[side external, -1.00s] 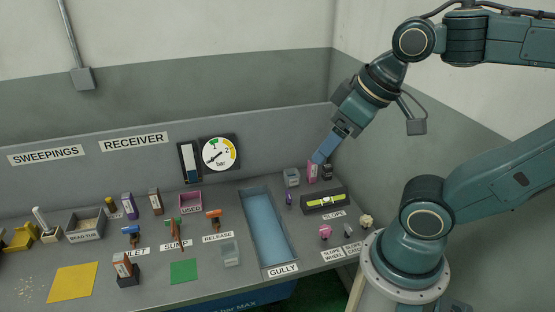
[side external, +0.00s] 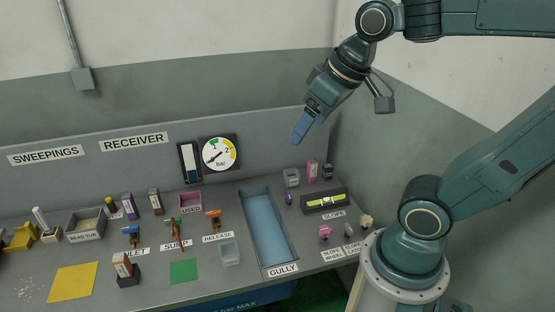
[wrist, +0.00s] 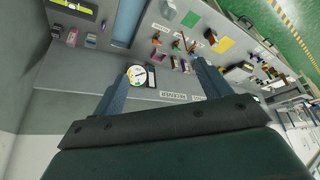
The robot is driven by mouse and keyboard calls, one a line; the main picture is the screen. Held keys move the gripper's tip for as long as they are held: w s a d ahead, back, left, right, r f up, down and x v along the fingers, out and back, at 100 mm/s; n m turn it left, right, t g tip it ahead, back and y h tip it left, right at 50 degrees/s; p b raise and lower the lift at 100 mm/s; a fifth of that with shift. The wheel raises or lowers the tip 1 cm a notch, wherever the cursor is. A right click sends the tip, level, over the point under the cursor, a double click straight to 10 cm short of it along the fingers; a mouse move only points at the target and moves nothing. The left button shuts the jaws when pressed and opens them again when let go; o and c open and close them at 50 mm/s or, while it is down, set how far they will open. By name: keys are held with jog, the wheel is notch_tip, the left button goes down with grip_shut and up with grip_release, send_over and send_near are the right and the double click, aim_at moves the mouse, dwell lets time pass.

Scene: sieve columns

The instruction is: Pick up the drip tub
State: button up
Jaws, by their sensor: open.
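A translucent open tub (side external: 230,253) stands on the bench left of the gully, right of the green square; it also shows at the top of the wrist view (wrist: 168,9). A second small pale tub (side external: 292,178) stands at the back, right of the gully. No readable label shows which of them is the drip tub. My gripper (side external: 300,137) is in the air above the back of the bench, apart from both tubs. In the wrist view its fingers (wrist: 166,72) are spread with nothing held between them.
The blue-lined gully (side external: 267,226) is sunk into the bench. A slope level (side external: 325,201) and a pink box (side external: 312,169) are to its right. Tools (side external: 176,234) and a bead tub (side external: 86,226) lie left. A gauge (side external: 219,153) stands against the back wall.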

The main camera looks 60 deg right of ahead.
jog(key=w+d+f+m+g, duration=0.1)
jog(key=w+d, duration=0.3)
jog(key=w, duration=0.2)
jog(key=w+d+m, duration=0.1)
jog(key=w+d, duration=0.3)
jog(key=w, duration=0.2)
jog(key=m+g, duration=0.3)
jog(key=m, duration=0.3)
send_over(292, 178)
jog(key=d, duration=0.2)
notch_tip(292, 178, down, 34)
jog(key=shift+h, duration=0.4)
jog(key=shift+w+d+f, duration=0.1)
jog(key=shift+w+f, duration=0.05)
jog(key=shift+f, duration=1.2)
jog(key=shift+w+d+f, duration=0.1)
jog(key=shift+w+f, duration=0.05)
jog(key=shift+f, duration=1.25)
jog(key=shift+w+d+f, duration=0.1)
jog(key=shift+w+f, duration=0.05)
jog(key=shift+f, duration=1.2)
jog(key=shift+w+d+f, duration=0.1)
jog(key=shift+w+f, duration=0.05)
jog(key=shift+f, duration=1.15)
jog(key=shift+w+f, duration=0.15)
jog(key=shift+f, duration=1.1)
